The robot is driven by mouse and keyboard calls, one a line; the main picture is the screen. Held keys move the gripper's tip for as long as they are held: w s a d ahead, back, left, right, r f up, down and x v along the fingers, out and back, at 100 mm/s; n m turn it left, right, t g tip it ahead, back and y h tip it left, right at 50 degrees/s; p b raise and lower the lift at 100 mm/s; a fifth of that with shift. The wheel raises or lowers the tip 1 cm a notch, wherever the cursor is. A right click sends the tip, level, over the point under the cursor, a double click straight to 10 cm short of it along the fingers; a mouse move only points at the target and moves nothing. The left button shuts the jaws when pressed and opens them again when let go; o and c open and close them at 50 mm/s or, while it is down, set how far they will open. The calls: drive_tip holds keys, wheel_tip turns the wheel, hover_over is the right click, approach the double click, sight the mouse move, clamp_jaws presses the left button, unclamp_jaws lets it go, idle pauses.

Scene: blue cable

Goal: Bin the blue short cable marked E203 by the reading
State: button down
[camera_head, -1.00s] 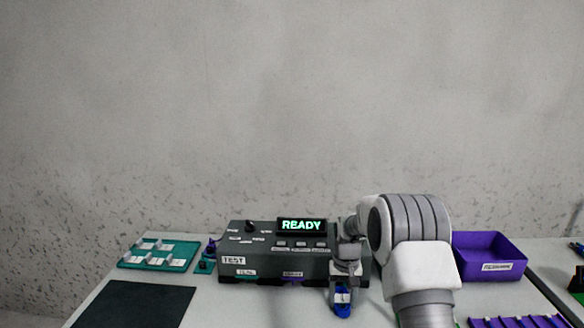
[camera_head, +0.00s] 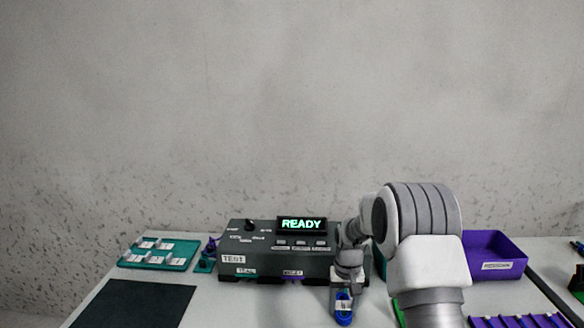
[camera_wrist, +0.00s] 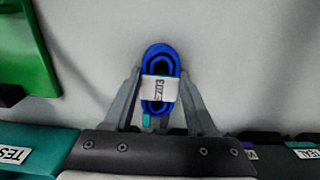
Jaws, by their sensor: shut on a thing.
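My gripper (camera_head: 347,286) is shut on a coiled blue cable (camera_head: 344,315), held in front of the tester's right end. In the wrist view the cable (camera_wrist: 158,55) sits between the two fingers, with a white label that appears to read E203, turned over. The dark grey tester (camera_head: 270,265) shows READY in green on its display (camera_head: 301,224); its smaller labels are too small to read. A purple bin (camera_head: 512,272) stands at the right, partly hidden by my arm; its label is not legible.
A teal tray (camera_head: 188,258) with several white-labelled pieces lies at the left, near a dark mat (camera_head: 135,305). A purple rack (camera_head: 515,321) is at the lower right. A green object shows in the wrist view (camera_wrist: 25,60), beside my gripper.

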sight(343, 308)
drive_tip(key=shift+r, duration=0.1)
drive_tip(key=shift+r+p, duration=1.95)
drive_tip(key=shift+r, duration=1)
drive_tip(key=s+r+p, duration=0.2)
drive_tip(key=s, duration=0.5)
drive_tip(key=s+r+p, duration=0.2)
drive_tip(key=s, duration=0.5)
drive_tip(key=shift+d+r+n+p, duration=0.15)
drive_tip(key=shift+r+n+p, duration=0.15)
drive_tip(key=shift+p, duration=0.1)
drive_tip(key=shift+s+b, duration=0.1)
drive_tip(key=shift+b, duration=0.2)
